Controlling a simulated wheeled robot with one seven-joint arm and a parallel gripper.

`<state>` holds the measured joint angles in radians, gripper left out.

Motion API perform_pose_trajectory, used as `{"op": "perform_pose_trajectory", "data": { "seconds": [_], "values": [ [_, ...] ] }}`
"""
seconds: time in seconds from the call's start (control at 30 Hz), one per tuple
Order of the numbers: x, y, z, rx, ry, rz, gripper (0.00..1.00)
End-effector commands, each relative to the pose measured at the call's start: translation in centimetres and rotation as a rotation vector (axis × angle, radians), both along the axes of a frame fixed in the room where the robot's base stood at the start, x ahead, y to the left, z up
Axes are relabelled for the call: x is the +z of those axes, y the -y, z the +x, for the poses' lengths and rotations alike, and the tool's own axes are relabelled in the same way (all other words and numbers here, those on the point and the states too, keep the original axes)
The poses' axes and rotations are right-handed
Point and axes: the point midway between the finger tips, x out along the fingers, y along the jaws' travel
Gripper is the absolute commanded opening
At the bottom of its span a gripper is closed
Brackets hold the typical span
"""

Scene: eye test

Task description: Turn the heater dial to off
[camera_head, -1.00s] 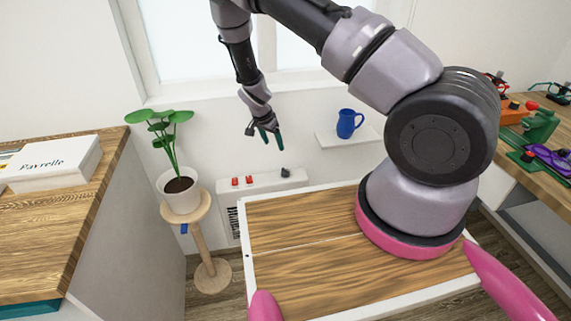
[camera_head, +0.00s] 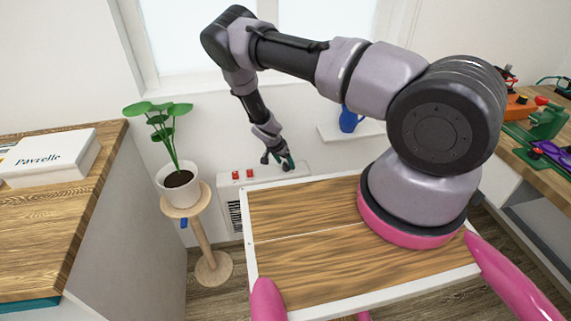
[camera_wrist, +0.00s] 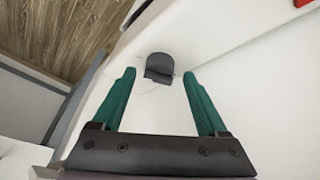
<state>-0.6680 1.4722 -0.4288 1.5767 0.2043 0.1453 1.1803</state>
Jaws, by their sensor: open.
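The heater (camera_head: 228,185) is a white panel low on the wall, with two red switches (camera_head: 242,174) on its top left. In the wrist view the dark dial (camera_wrist: 159,66) stands on the heater's white top (camera_wrist: 160,105). My gripper (camera_wrist: 160,75) is open, with its green fingertips to either side of the dial and a gap on each side. Nothing is between the fingers nearer the palm. In the head view my gripper (camera_head: 280,164) is at the heater's right end and hides the dial.
A potted plant (camera_head: 178,180) on a wooden stand (camera_head: 205,235) is left of the heater. A blue mug (camera_head: 348,120) sits on a wall shelf (camera_head: 335,134) to the right. My wood-topped base is in front of the heater. Counters flank both sides.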

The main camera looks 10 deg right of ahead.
Motion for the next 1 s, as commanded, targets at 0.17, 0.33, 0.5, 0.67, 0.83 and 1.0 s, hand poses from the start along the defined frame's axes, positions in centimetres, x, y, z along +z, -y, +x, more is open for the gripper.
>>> {"op": "perform_pose_trajectory", "data": {
  "seconds": [0.17, 0.33, 0.5, 0.67, 0.83, 1.0],
  "values": [
    [-0.77, 0.30, 0.16, 0.000, -0.001, 0.001, 0.76],
    [-0.79, 0.29, 0.16, 0.000, -0.001, 0.001, 0.76],
    [-0.78, 0.29, 0.16, 0.000, 0.000, 0.000, 0.34],
    [-0.77, 0.26, 0.18, 0.000, 0.001, 0.001, 0.00],
    [-0.75, 0.24, 0.18, 0.013, 0.000, 0.001, 0.00],
    [-0.76, 0.22, 0.17, 0.068, 0.001, 0.001, 0.00]
  ]
}}
